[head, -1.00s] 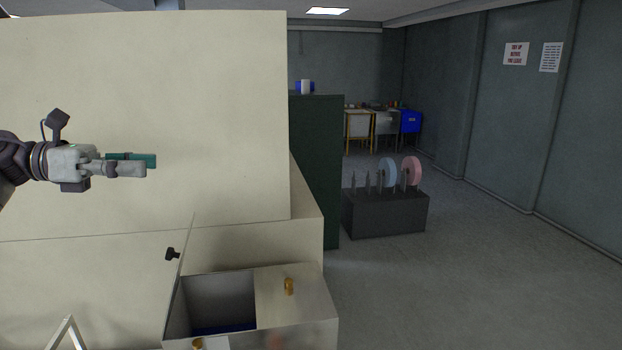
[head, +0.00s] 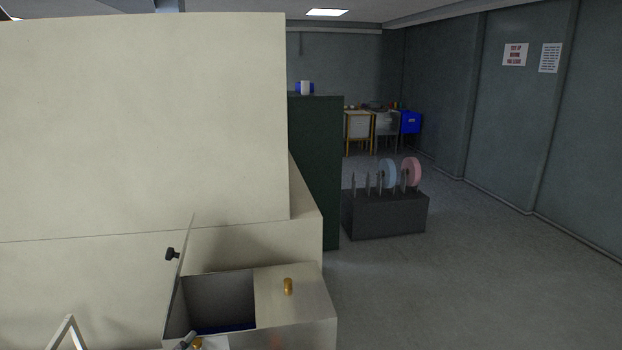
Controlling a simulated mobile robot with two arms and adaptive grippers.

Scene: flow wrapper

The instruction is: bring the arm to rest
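Neither of my grippers shows clearly in the head view. A small dark grey part (head: 185,341) pokes up at the bottom edge, in front of the open bin; I cannot tell whether it belongs to one of my arms. The cream machine cabinet (head: 140,120) fills the left side.
A box with an open compartment (head: 220,296) and a brass knob (head: 288,286) on its lid stands low in front of the cabinet. Its raised flap has a black knob (head: 171,254). A dark rack (head: 385,214) holds blue and pink reels. The floor (head: 480,270) at right is clear.

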